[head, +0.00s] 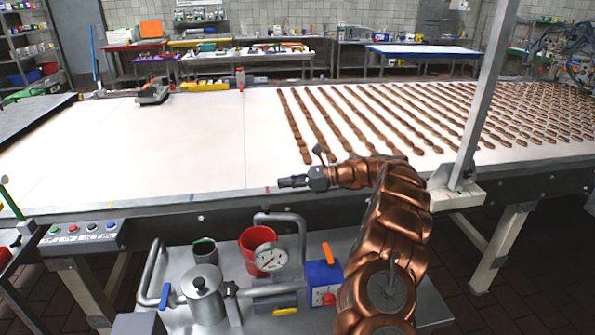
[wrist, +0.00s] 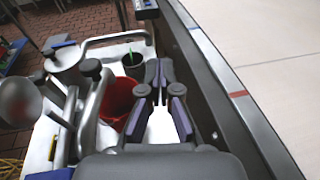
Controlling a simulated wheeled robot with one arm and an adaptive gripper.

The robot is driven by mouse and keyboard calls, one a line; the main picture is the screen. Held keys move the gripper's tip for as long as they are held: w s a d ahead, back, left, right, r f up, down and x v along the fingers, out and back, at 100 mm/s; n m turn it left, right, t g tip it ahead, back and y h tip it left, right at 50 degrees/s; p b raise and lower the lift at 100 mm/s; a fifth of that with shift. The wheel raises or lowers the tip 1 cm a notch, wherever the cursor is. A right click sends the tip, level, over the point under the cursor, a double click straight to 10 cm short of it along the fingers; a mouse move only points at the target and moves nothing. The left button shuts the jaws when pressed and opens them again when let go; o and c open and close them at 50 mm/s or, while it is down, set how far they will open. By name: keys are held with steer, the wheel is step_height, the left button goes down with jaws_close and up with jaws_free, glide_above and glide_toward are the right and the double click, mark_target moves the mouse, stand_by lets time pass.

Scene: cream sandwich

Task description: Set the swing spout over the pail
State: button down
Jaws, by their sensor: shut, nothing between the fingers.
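The red pail (head: 252,241) stands on the steel cart, partly behind a round gauge. A bent grey pipe (head: 302,238), which looks like the swing spout, arches at the pail's right; its left end appears close above the pail's rim. In the wrist view the pipe (wrist: 91,118) runs along the left side of the pail (wrist: 117,100), and I cannot tell whether its outlet is over the opening. My gripper (head: 282,183) is shut and empty, raised above the cart's far side near the conveyor edge. Its fingers also show in the wrist view (wrist: 158,78), to the pail's right.
A metal pot (head: 205,298), a dark cup (head: 204,252), the gauge (head: 270,257) and a blue box with an orange lever (head: 322,280) crowd the cart. A rail (head: 148,272) bounds its left end. The conveyor (head: 190,150) lies behind; its left part is bare.

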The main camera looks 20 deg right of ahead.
steer(key=w+d+r, duration=0.1)
steer(key=w+d, duration=0.3)
steer(key=shift+d+b, duration=0.35)
steer(key=shift+b, duration=0.1)
steer(key=shift+w+r, duration=0.15)
